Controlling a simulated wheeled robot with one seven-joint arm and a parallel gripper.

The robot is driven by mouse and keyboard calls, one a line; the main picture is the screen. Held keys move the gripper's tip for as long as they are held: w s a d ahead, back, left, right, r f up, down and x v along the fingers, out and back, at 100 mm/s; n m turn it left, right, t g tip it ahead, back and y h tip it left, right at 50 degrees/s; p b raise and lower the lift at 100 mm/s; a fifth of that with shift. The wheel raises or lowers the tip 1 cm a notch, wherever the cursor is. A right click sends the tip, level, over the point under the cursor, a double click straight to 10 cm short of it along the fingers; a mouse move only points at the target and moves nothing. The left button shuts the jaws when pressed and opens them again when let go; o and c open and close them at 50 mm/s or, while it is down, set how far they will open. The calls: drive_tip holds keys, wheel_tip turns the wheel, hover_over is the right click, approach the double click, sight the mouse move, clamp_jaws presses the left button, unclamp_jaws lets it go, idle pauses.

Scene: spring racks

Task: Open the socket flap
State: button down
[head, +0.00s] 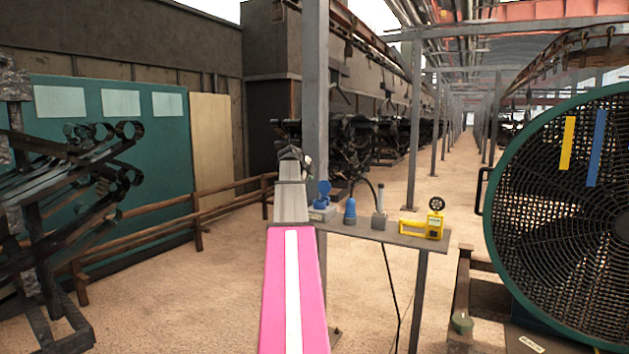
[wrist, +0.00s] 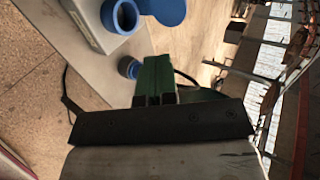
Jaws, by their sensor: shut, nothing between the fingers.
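The blue socket (wrist: 118,17) sits on a pale grey box (wrist: 75,20) on the table, and its round opening shows in the wrist view. Its round blue flap (wrist: 168,9) stands away from the opening, beside it in that view. In the head view the flap (head: 323,189) stands up above the box (head: 321,214). My gripper (wrist: 156,62) has green fingers, closed together and empty. It appears apart from the flap, though depth is hard to judge. In the head view my arm's end is left of the socket and the fingertips are hard to make out.
A blue connector (head: 350,212), a grey block with a cable (head: 379,220) and a yellow device (head: 434,222) stand on the narrow grey table (head: 400,238). A steel post (head: 316,100) rises behind the socket. A large fan (head: 560,215) is at the right.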

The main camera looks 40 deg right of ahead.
sight(324, 182)
drive_tip(key=x, duration=0.7)
drive_tip(key=r+x, duration=0.1)
drive_tip(key=x, duration=0.3)
drive_tip(key=shift+w+d, duration=0.25)
drive_tip(key=shift+d, duration=0.2)
drive_tip(key=shift+w+d+f, duration=0.1)
drive_tip(key=shift+w+d, duration=0.1)
drive_tip(key=shift+d, duration=0.45)
drive_tip(key=shift+w+d+r+g+y, duration=0.25)
drive_tip(key=shift+w+d+g+y, duration=0.05)
drive_tip(key=shift+d+y, duration=0.4)
drive_tip(key=shift+d, duration=0.15)
